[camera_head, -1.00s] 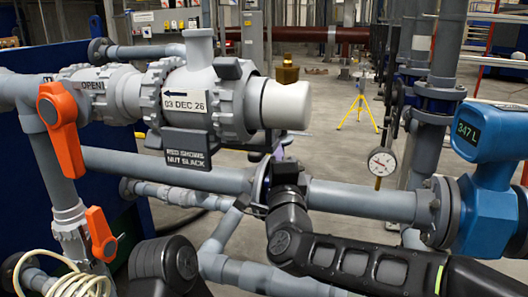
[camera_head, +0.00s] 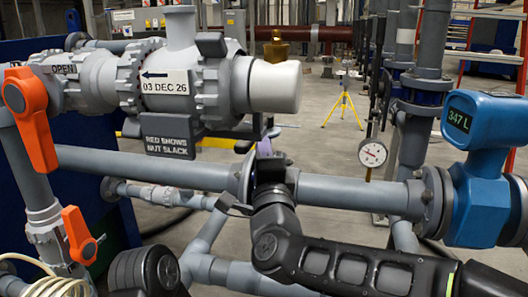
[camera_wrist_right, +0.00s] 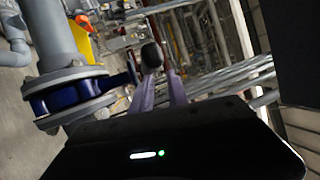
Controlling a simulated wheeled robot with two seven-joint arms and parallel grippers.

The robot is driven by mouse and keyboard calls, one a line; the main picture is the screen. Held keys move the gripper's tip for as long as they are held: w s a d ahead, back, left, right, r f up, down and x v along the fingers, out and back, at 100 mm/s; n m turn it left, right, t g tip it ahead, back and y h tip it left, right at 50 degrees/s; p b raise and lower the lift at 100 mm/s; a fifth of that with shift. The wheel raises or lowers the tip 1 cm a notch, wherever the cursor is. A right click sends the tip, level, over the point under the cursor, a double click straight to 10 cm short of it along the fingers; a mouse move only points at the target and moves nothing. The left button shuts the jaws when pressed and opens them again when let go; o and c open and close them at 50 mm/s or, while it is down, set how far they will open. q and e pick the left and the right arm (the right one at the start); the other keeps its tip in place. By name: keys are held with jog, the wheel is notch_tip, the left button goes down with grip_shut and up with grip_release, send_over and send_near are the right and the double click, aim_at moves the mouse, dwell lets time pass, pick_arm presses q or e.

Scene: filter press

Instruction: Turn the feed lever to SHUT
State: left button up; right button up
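No FEED lettering is legible, so I cannot tell which lever is the feed lever. My right gripper (camera_head: 264,148) is in front of the middle pipe, well right of both orange levers and mostly hidden by its own wrist. The right wrist view shows its two purple fingers (camera_wrist_right: 160,82) apart. A dark rounded knob (camera_wrist_right: 152,56) appears at their tips; contact is unclear. My left gripper is out of view.
A large grey valve body (camera_head: 190,85) dated 03 DEC 26 is above the horizontal pipe (camera_head: 350,192). A pressure gauge (camera_head: 373,153) and a blue meter reading 347 L (camera_head: 480,170) stand at the right. A pale hose (camera_head: 50,283) lies at lower left.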

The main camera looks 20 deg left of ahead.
jog(key=shift+o, duration=1.3)
jog(key=s+a+f+n+g+y+b, duration=0.1)
jog(key=s+a+f+b, duration=0.1)
jog(key=s, duration=0.5)
jog(key=shift+s+a+f+n+y+b, duration=0.3)
jog(key=shift+a+y, duration=0.1)
jog(key=shift+a, duration=0.05)
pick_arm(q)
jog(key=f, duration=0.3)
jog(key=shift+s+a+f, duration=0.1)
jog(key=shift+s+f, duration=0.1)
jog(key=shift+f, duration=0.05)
pick_arm(e)
jog(key=shift+d+r, duration=0.1)
jog(key=shift+d, duration=0.2)
jog(key=shift+w+d, duration=0.1)
